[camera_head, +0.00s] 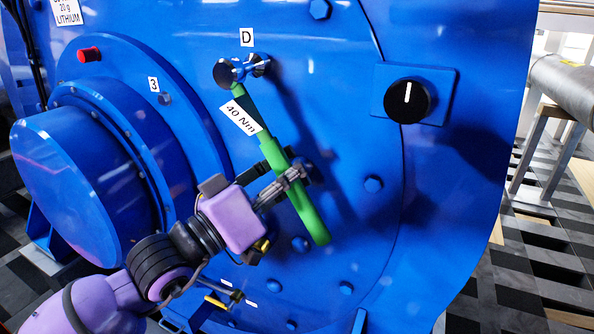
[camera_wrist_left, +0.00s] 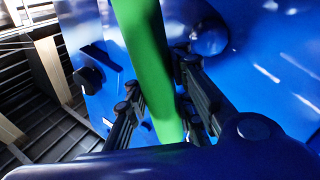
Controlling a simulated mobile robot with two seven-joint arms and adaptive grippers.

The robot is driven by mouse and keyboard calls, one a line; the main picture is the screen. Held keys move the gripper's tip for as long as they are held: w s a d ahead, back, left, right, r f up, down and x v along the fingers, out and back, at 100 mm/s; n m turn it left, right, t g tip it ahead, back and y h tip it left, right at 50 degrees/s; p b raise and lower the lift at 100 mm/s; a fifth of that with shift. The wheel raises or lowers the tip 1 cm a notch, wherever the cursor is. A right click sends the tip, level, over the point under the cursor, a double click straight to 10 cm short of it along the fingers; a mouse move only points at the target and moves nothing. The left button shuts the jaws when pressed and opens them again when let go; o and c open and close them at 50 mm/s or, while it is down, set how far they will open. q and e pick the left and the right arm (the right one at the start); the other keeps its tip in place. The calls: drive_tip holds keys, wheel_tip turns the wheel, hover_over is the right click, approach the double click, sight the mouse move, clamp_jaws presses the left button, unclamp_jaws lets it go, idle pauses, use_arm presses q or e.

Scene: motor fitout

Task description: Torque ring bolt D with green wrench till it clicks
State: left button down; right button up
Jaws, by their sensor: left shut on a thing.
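The green wrench (camera_head: 309,217) slants from upper left to lower right across the blue motor face, with a "40 Nm" tag (camera_head: 241,117) near its upper end. Its head meets the silver bolt (camera_head: 228,73) just below the label D (camera_head: 246,37). Whether the head is fully seated on the bolt cannot be told. My left gripper (camera_head: 287,180) is shut on the lower half of the wrench handle. In the left wrist view the green handle (camera_wrist_left: 148,60) runs between the dark fingers (camera_wrist_left: 160,105). My right gripper does not show.
The motor face (camera_head: 340,210) carries several blue bolts. A black knob (camera_head: 406,101) on a blue plate sits at the right. A red button (camera_head: 89,55) and a big round blue cover (camera_head: 75,185) are at the left. A grey roller on a stand (camera_head: 562,90) is at far right.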

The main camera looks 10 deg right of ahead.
use_arm(q)
drive_tip(key=shift+a+r, duration=0.1)
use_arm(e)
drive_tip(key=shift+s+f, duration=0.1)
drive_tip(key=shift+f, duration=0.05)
use_arm(q)
drive_tip(key=shift+s+d+r+n+t+p, duration=0.4)
drive_tip(key=shift+s+d+r+n, duration=0.2)
drive_tip(key=shift+d+r+n, duration=0.15)
drive_tip(key=shift+s+d+r+n+t+p, duration=0.25)
drive_tip(key=shift+d+r+n+t+p, duration=0.15)
drive_tip(key=shift+n, duration=0.2)
drive_tip(key=shift+s+d+r+n+t+p, duration=0.3)
drive_tip(key=shift+d+r+n+p, duration=0.15)
drive_tip(key=shift+n, duration=0.1)
drive_tip(key=r+n+p, duration=0.1)
drive_tip(key=s+d+r+n+t+p, duration=0.1)
drive_tip(key=n, duration=0.1)
drive_tip(key=d+r+n+t+p, duration=0.1)
drive_tip(key=r+p, duration=0.1)
drive_tip(key=shift+s+n+y, duration=0.25)
drive_tip(key=shift+n+y, duration=0.05)
drive_tip(key=shift+y, duration=0.1)
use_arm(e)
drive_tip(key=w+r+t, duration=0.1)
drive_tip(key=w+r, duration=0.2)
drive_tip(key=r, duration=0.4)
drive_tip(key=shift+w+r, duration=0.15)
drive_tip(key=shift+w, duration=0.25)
